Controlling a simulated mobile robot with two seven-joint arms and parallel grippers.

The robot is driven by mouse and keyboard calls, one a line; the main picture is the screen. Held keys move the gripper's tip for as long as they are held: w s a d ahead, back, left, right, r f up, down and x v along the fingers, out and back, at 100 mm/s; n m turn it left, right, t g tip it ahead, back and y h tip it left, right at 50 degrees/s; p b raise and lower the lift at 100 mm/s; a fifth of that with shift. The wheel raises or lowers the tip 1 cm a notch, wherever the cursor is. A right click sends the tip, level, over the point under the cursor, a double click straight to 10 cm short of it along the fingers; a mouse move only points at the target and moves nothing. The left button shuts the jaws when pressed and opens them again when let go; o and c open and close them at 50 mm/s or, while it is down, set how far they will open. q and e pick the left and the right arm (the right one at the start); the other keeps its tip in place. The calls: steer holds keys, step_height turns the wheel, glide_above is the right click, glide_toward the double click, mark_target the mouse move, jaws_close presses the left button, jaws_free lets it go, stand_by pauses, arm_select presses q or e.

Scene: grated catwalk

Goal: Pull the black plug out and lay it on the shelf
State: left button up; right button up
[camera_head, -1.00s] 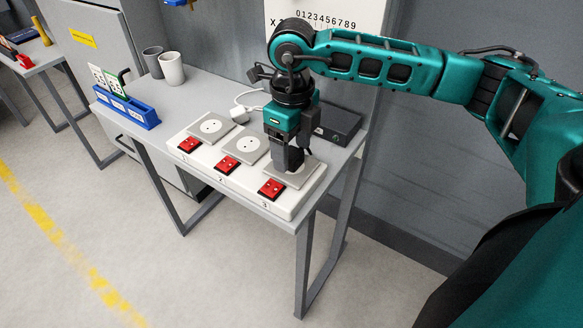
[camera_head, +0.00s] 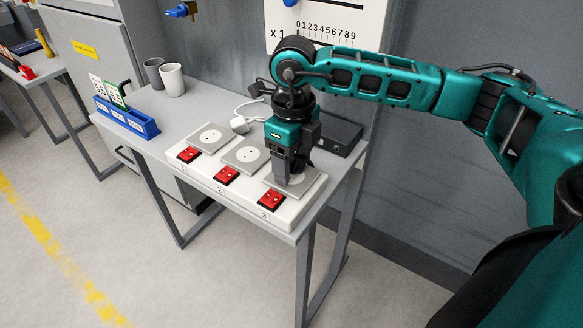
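A white power strip (camera_head: 218,186) lies along the front of the grey shelf-like table (camera_head: 200,102). It has three grey sockets and three red switches numbered 1 to 3. My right gripper (camera_head: 289,176) points down over the third socket (camera_head: 308,184), at the strip's right end. A dark shape beside its fingers, probably the black plug (camera_head: 303,161), is mostly hidden. I cannot tell whether the fingers grip it or whether it is still seated. The first socket (camera_head: 210,137) and second socket (camera_head: 246,155) are empty. My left gripper is not in view.
A white plug with a cable (camera_head: 239,124) lies behind the strip. A dark box (camera_head: 340,134) stands at the back right. Two cups (camera_head: 172,80) and a blue card rack (camera_head: 128,117) are at the left. Bare tabletop lies between cups and strip.

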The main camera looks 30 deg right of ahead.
mark_target(296, 155)
steer(key=shift+s+d+f, duration=0.1)
steer(key=shift+d+f, duration=0.1)
steer(key=shift+d, duration=0.3)
stand_by(0.5)
steer(key=shift+c, duration=0.3)
steer(key=shift+a, duration=0.15)
steer(key=c, duration=1.2)
steer(key=shift+w+r+p, duration=0.2)
steer(key=shift+r+p, duration=0.5)
steer(key=shift+r, duration=0.45)
jaws_close()
steer(key=shift+r+p, duration=1.35)
steer(key=shift+r, duration=0.65)
